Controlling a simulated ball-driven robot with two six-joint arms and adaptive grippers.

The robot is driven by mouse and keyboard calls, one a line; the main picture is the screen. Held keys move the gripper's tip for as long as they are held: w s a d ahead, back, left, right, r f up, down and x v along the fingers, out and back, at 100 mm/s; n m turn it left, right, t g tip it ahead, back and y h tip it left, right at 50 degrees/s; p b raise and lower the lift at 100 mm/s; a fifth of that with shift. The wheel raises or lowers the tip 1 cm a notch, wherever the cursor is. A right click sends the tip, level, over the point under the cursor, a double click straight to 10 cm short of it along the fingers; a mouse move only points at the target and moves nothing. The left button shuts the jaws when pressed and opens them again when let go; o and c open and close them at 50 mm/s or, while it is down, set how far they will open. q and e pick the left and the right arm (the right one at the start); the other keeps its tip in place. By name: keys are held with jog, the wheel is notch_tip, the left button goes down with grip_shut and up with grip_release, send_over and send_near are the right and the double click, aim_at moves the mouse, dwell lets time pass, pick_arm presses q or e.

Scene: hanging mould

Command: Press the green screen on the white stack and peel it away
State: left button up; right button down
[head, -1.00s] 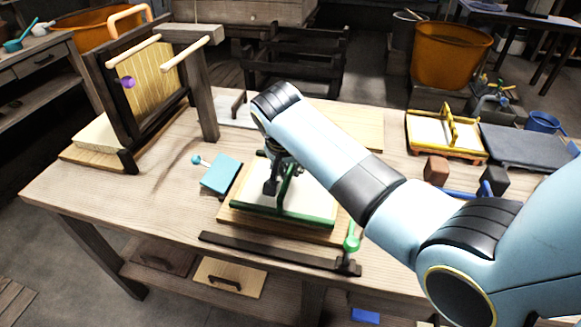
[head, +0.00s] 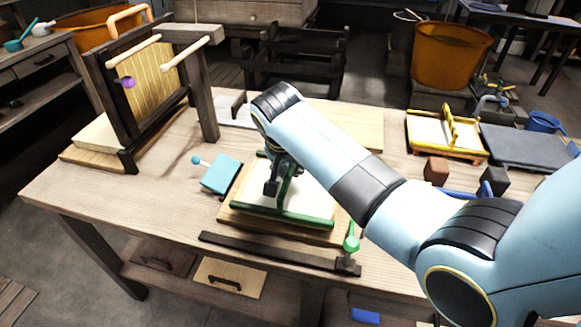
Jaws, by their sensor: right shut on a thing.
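The green-framed screen (head: 295,217) lies flat over the white stack on a wooden board (head: 240,220) in the middle of the table. I cannot tell whether its underside touches the stack. My right arm reaches in from the right, and my right gripper (head: 272,186) points down at the screen. It is shut on the screen's green grip bar (head: 292,172); the arm partly hides the bar and the screen's far right part. My left gripper is out of view.
A light blue block with a knob (head: 221,174) lies left of the screen. A dark bar (head: 270,252) with a green knob (head: 351,243) runs along the front. A dark upright frame (head: 118,110) stands at the left. A yellow-framed tray (head: 446,136) sits at the right.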

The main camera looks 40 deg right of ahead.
aim_at(291, 168)
jog(key=shift+f, duration=0.7)
dwell(0.3)
jog(key=shift+s+a+f, duration=0.1)
jog(key=shift+s+f, duration=0.15)
dwell(1.5)
jog(key=shift+w+r+p, duration=0.15)
jog(key=shift+r+p, duration=0.6)
jog(key=shift+w+r+p, duration=0.1)
jog(key=shift+r+p, duration=0.6)
notch_tip(291, 168, up, 7)
jog(key=p, duration=0.7)
jog(key=shift+r+p, duration=0.1)
jog(key=shift+p, duration=0.3)
